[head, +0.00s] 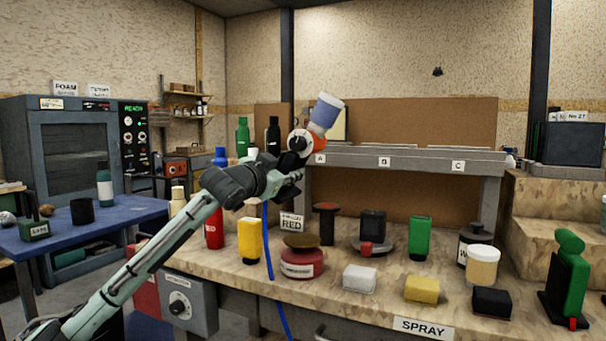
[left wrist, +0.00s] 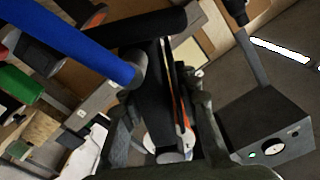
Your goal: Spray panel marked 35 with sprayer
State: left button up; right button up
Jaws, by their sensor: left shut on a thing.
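The sprayer, with a blue-and-white cup (head: 327,112) and an orange part, is raised over the bench in the head view. My left gripper (head: 291,178) is shut on it, and its tilted cup points up and right. The sprayer's dark body (left wrist: 158,85) fills the middle of the left wrist view, between the fingers (left wrist: 168,140). A blue hose (head: 267,240) hangs below the gripper and also shows large in the left wrist view (left wrist: 75,42). A pale yellow panel (head: 339,128) is partly hidden behind the sprayer; I can read no 35. My right gripper is out of view.
A grey rack (head: 400,158) marked A, B and C stands behind the bench. The bench (head: 340,308), labelled SPRAY, holds a red tin (head: 302,265), a yellow bottle (head: 249,240), a green bottle (head: 420,238), a white jar (head: 483,268) and several blocks. A blue table (head: 95,222) stands left.

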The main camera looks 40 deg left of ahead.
pick_arm(q)
jog(key=s+a+b, duration=0.3)
jog(key=a, duration=1.1)
jog(key=shift+s+a+r, duration=0.25)
jog(key=shift+s, duration=0.05)
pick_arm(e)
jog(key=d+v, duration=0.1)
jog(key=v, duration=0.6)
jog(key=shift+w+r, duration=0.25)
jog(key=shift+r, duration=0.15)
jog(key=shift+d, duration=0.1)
